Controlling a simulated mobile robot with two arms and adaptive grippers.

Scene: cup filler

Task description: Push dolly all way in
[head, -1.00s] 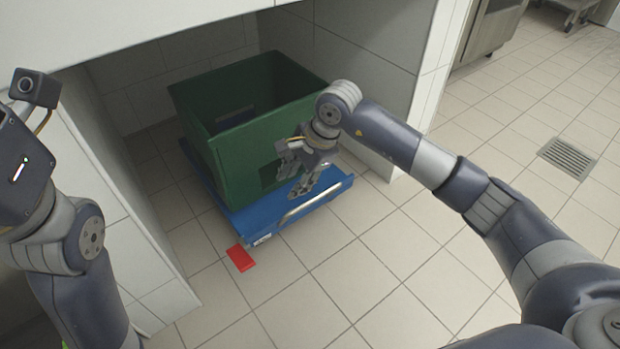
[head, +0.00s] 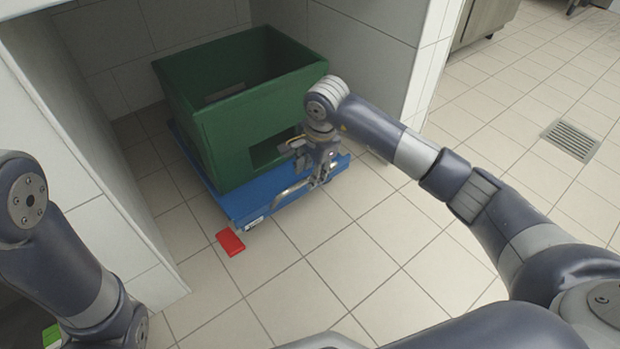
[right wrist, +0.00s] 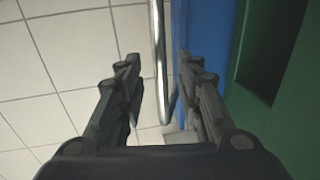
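The blue dolly (head: 236,206) stands on the floor, partly inside a tiled recess under a counter, with its front end toward me. It carries a large green crate (head: 235,140). A metal handle bar (head: 288,193) runs along the dolly's front edge. My right gripper (head: 314,172) is at the right part of this handle. In the right wrist view its two fingers (right wrist: 158,64) stand apart on either side of the bar (right wrist: 157,30), with gaps visible, so it is open around it. My left arm shows at the left edge; its gripper is out of view.
A red block (head: 229,241) lies on the floor near the dolly's front left corner. Tiled walls bound the recess on the left (head: 120,230) and right (head: 432,60). The floor to the right is clear, with a drain grate (head: 571,140).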

